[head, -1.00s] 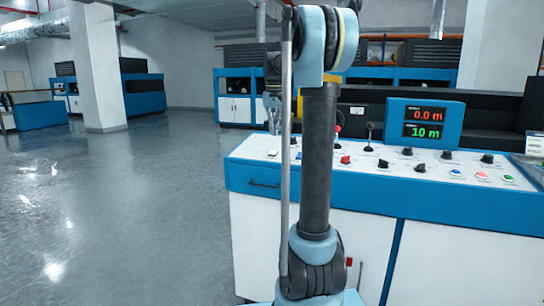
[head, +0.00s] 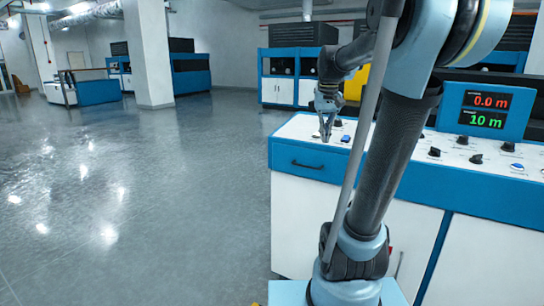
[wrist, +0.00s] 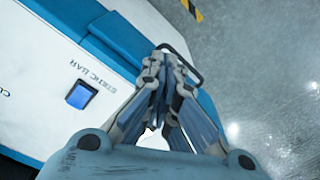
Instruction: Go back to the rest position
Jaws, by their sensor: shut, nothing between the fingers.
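My gripper (head: 326,128) hangs, fingers down, by the left end of the control console (head: 300,184) in the head view. In the wrist view my gripper (wrist: 165,60) is shut and empty, its fingertips in front of the console's dark handle (wrist: 186,62). I cannot tell whether they touch it. A blue switch (wrist: 81,95) labelled "STATIC BAR" lies on the console's white top, left of the fingers.
The console's display (head: 489,111) reads 0.0 m in red and 10 m in green. Black knobs (head: 476,159) sit on the panel. Open shiny floor (head: 120,200) lies left of the console. A white pillar (head: 148,60) and blue machines (head: 295,75) stand farther back.

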